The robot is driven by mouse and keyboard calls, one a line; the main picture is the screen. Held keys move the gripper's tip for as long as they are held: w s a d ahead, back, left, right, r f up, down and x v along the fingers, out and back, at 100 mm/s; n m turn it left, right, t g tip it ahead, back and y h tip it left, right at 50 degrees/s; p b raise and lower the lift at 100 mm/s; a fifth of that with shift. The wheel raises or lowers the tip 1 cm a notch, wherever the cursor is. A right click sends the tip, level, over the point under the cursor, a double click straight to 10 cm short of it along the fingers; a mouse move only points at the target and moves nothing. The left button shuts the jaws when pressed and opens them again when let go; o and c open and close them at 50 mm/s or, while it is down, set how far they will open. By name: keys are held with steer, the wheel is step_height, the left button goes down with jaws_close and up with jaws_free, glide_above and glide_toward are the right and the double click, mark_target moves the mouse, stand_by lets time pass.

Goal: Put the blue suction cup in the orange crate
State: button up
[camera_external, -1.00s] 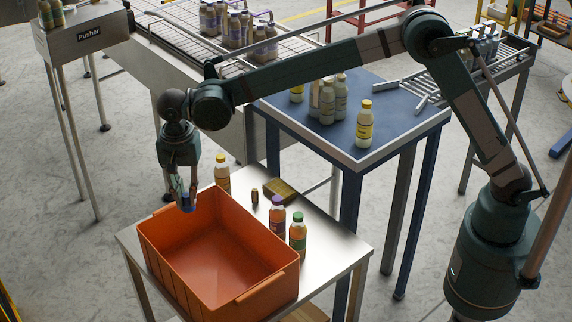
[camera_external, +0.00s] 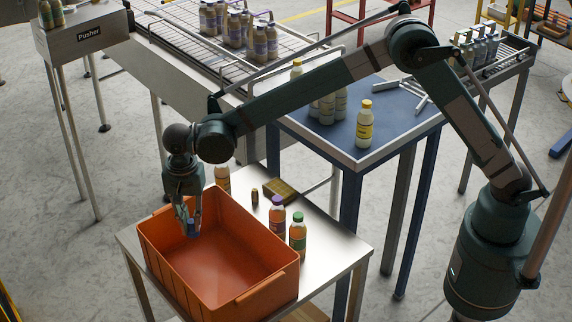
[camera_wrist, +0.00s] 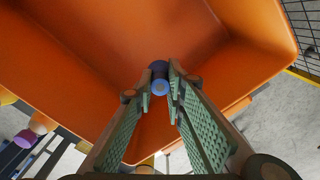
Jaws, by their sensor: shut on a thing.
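The orange crate (camera_external: 218,290) stands open on a metal-topped table, and its inside looks empty. My gripper (camera_external: 193,230) is over the back left part of the crate, with its fingertips at about rim height or a little below. It is shut on the blue suction cup (camera_external: 193,226), held at the fingertips. In the wrist view, the blue cup (camera_wrist: 160,87) sits between the two green fingers, with the crate's orange floor and walls (camera_wrist: 75,60) around it. The gap between cup and crate floor is hard to judge.
Bottles with purple (camera_external: 277,210) and green (camera_external: 298,232) caps stand right of the crate. A small dark cylinder (camera_external: 255,196) and a yellowish-brown block (camera_external: 281,191) lie behind them. Another bottle (camera_external: 222,178) stands behind the crate, partly hidden. A blue table (camera_external: 390,128) holds more bottles.

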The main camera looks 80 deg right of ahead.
steer(key=shift+f, duration=0.1)
steer(key=shift+f, duration=3.05)
steer(key=shift+f, duration=1.85)
steer(key=shift+f, duration=0.2)
steer(key=o, duration=0.8)
steer(key=shift+r, duration=0.25)
step_height(320, 180, up, 12)
steer(key=shift+f, duration=0.1)
